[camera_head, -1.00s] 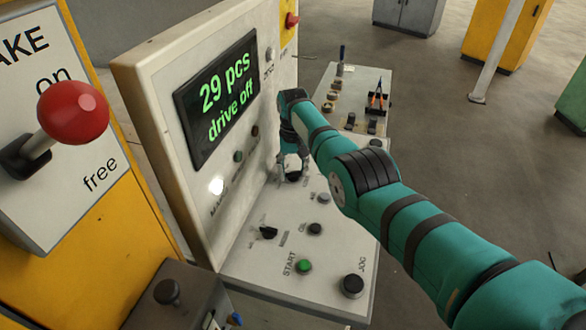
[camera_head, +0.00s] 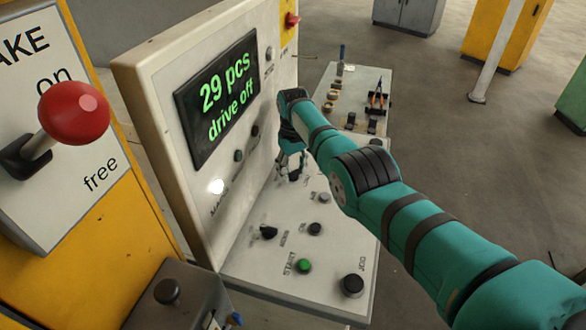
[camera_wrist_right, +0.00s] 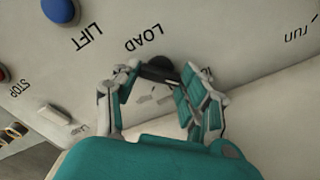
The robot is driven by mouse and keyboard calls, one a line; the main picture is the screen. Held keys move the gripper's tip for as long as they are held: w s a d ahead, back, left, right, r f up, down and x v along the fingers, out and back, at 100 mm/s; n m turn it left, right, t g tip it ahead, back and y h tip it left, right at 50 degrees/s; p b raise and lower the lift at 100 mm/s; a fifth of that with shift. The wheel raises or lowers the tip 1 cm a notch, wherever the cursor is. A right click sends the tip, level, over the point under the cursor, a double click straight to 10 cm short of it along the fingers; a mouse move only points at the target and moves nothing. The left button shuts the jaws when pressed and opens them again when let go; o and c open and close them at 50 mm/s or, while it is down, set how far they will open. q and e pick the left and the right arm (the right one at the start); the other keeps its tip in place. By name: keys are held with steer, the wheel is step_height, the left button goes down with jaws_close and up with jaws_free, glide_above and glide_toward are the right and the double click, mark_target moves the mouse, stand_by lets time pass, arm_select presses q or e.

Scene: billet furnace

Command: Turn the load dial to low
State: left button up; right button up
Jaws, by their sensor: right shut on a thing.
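The load dial (camera_wrist_right: 157,68) is a dark knob beside the LOAD lettering on the pale sloped panel, seen upside down in the right wrist view. My right gripper (camera_wrist_right: 160,80) has its fingers on either side of the dial and is shut on it. In the head view the right gripper (camera_head: 291,162) reaches down to the console at the foot of the upright screen panel. The dial's pointer and its marks are mostly hidden by the fingers, so I cannot tell its setting. My left gripper is not in view.
The screen (camera_head: 216,98) reads "29 pcs drive off". A green START button (camera_head: 304,266) and a black JOG button (camera_head: 352,285) sit on the near console. A red-knobbed brake lever (camera_head: 73,113) stands at left. Open floor lies at right.

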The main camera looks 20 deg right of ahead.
mark_target(293, 171)
steer(key=o, duration=1.2)
steer(key=shift+c, duration=0.2)
step_height(293, 171, up, 12)
